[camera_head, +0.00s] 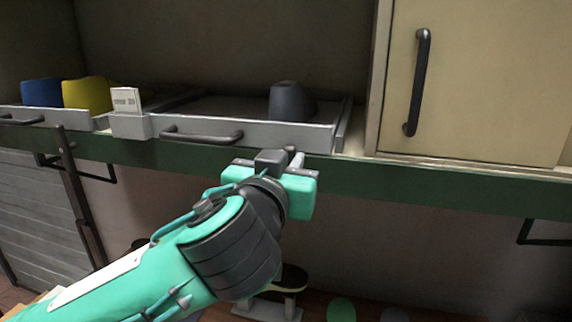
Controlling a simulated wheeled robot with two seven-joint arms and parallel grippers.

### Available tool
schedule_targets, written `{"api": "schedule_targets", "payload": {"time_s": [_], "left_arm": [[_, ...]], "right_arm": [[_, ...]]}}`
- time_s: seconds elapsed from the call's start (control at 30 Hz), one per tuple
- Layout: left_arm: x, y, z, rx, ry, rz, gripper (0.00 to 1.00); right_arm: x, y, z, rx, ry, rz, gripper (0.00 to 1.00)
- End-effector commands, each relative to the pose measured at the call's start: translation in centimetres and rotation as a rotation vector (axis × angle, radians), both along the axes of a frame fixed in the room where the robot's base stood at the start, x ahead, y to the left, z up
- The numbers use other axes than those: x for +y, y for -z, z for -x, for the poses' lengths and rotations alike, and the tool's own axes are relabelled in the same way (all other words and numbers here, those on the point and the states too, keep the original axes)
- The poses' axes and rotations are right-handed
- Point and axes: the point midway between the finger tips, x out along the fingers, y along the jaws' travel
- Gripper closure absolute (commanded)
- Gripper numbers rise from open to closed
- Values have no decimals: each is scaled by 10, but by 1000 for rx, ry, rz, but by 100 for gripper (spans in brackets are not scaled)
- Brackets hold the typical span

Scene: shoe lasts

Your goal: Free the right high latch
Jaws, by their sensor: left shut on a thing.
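My left gripper (282,162) reaches up from the lower left to the lower right of the right grey drawer's front (255,135). It is shut on a small grey piece (297,158) at the green shelf edge, which I take to be the right high latch. The gripper hides most of this piece, so its position is hard to tell. The drawer has a dark bar handle (203,136) left of the gripper. A dark grey shoe last (288,101) stands in the drawer. My right gripper is not in view.
A white card (125,100) stands in a holder between the two drawers. Blue (42,92) and yellow (88,94) lasts sit in the left drawer. A beige cabinet door (480,80) with a dark handle (417,82) closes off the right. Dark brackets (545,232) hang below the green shelf edge (430,186).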

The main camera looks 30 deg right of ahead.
Motion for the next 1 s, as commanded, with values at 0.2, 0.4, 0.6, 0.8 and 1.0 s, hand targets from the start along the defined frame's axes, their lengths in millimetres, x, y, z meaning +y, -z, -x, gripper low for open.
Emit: {"api": "schedule_targets", "payload": {"time_s": [0.2, 0.4, 0.6, 0.8, 1.0], "left_arm": [[-3, 4, 4, -98, 1, -82, 100], [-7, 7, 8, -235, 0, -199, 100], [-10, 9, 12, -381, 0, -324, 100], [-14, 13, 16, -525, 0, -448, 100], [-16, 17, 19, -670, 1, -572, 100]], "right_arm": [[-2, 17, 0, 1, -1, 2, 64], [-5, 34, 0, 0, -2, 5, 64], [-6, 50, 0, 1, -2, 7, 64], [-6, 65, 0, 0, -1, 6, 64], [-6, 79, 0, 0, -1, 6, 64]]}}
